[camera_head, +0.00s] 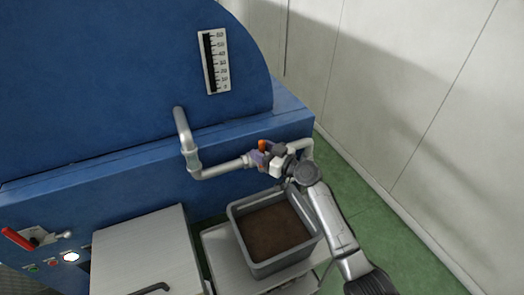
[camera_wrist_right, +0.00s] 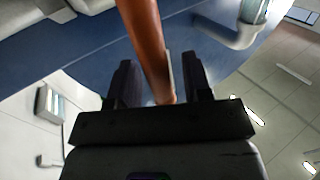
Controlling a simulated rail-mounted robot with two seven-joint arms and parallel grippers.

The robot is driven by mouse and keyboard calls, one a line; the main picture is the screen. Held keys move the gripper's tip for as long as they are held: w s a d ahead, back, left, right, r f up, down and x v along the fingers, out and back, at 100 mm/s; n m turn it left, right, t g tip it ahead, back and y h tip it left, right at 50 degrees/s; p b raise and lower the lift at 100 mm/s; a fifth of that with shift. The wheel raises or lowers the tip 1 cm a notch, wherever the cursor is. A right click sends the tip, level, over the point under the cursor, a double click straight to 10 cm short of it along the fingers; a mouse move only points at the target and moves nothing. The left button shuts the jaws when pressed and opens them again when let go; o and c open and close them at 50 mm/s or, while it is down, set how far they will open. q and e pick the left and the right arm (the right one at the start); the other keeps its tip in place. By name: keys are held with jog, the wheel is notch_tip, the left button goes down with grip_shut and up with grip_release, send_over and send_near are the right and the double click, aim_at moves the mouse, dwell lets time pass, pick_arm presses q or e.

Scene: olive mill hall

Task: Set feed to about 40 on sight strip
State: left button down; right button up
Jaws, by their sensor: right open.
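The sight strip (camera_head: 215,62) is a white scale with small numbers and a dark column, upright on the blue machine (camera_head: 110,75). Its figures are too small to read surely. An orange valve handle (camera_head: 262,145) sits on the grey feed pipe (camera_head: 222,169) below and right of the strip. My right gripper (camera_head: 266,154) is at this handle. In the right wrist view the orange handle (camera_wrist_right: 147,45) runs between the two dark fingers of the open gripper (camera_wrist_right: 158,62), which stand on either side of it. Contact cannot be told. My left gripper is out of view.
A grey crate (camera_head: 242,231) of brown material stands below the pipe, under my right arm. A red lever (camera_head: 18,238) and several buttons are at lower left, beside a grey cabinet (camera_head: 145,245). A pale wall (camera_head: 400,90) and green floor (camera_head: 385,225) lie right.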

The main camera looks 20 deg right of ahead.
jog(key=shift+c, duration=0.2)
jog(key=c, duration=0.6)
grip_shut()
